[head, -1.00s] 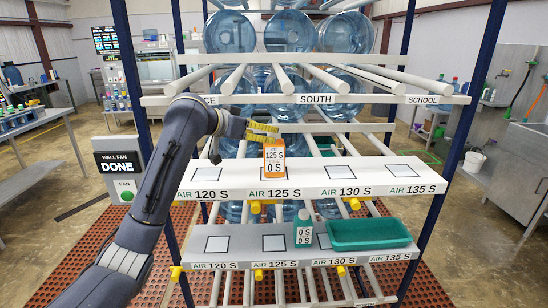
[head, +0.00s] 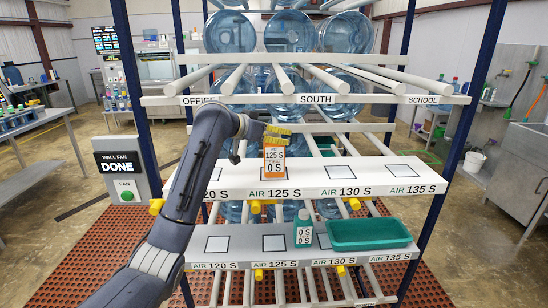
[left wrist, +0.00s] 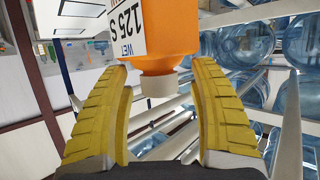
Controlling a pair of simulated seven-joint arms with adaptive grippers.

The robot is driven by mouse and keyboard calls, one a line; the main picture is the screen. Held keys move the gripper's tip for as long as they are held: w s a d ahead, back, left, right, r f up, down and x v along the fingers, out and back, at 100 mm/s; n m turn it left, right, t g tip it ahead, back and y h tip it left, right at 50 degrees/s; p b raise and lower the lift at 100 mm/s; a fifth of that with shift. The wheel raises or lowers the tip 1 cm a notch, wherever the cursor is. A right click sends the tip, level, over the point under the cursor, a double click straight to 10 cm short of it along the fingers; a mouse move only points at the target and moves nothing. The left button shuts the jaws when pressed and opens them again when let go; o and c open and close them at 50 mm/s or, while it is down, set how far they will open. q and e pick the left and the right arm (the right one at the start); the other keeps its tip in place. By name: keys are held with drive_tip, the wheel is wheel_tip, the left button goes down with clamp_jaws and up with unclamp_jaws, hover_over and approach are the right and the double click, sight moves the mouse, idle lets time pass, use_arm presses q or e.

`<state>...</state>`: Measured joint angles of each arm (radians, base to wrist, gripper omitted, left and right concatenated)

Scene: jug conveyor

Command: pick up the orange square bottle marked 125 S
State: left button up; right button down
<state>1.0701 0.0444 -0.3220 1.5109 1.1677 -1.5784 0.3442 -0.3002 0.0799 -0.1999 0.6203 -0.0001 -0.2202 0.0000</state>
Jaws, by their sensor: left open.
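The orange square bottle (head: 273,162) stands upright on the upper white shelf (head: 318,190) at the place marked AIR 125 S. Its white label reads 125 S and 0 S. My left gripper (head: 278,134) is at the top of the bottle, and its yellow fingers hide the cap in the head view. In the left wrist view, the two fingers (left wrist: 157,75) are apart, with the bottle's white cap (left wrist: 158,84) between their tips and space on both sides. The bottle's orange body (left wrist: 175,35) is just beyond the tips. My right gripper is not in view.
A green bottle (head: 303,229) and a green tray (head: 368,234) are on the lower shelf. Large blue water jugs (head: 290,32) lie on the racks above and behind. White rack bars (head: 318,99) run just above my left gripper. The upper shelf is clear right of the orange bottle.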

use_arm(q)
clamp_jaws()
idle(0.4)
drive_tip(key=shift+r, duration=0.15)
